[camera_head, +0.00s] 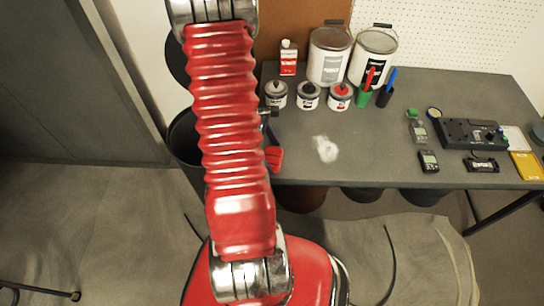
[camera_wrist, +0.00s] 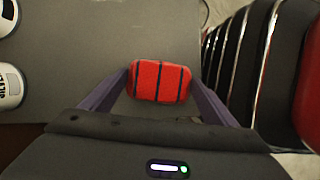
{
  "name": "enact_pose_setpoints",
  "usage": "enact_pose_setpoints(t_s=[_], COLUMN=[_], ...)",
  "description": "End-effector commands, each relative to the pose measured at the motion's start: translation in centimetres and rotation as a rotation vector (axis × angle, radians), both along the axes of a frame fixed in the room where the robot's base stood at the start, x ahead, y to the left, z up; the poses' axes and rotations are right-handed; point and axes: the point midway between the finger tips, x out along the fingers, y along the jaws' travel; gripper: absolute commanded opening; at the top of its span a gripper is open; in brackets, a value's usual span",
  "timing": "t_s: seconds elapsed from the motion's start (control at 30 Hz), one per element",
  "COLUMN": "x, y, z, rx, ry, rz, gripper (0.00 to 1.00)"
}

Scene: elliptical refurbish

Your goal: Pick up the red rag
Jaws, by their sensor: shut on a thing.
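The red rag (camera_wrist: 158,82) is a small red bundle with dark stripes. In the wrist view it sits between the two dark fingers of my gripper (camera_wrist: 161,84), which is shut on it. In the head view a part of the rag (camera_head: 274,158) shows just right of my red arm, over the left end of the grey table. My arm hides most of the gripper there. I cannot tell whether the rag touches the table.
The grey table (camera_head: 375,160) bears several small cans, two large cans (camera_head: 328,55), a red-and-white bottle (camera_head: 288,58) and a white wad (camera_head: 325,149). Electronic devices (camera_head: 470,134) lie at the right. A dark bin (camera_head: 184,140) stands left of the table. The table's front middle is bare.

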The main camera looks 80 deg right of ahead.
Motion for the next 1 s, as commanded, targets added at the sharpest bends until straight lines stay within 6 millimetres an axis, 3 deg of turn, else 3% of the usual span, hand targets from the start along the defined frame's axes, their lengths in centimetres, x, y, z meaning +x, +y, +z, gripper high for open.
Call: enact_pose_setpoints(t_s=[0.13,0.57,1.0], x=[0.0,0.0,0.0], y=[0.0,-0.1,-0.1], z=[0.0,0.8,6.6], rx=[0.000,-0.002,-0.004], ry=[0.000,0.000,-0.001], rz=[0.000,0.001,-0.002], gripper=[0.59,0.59,0.59])
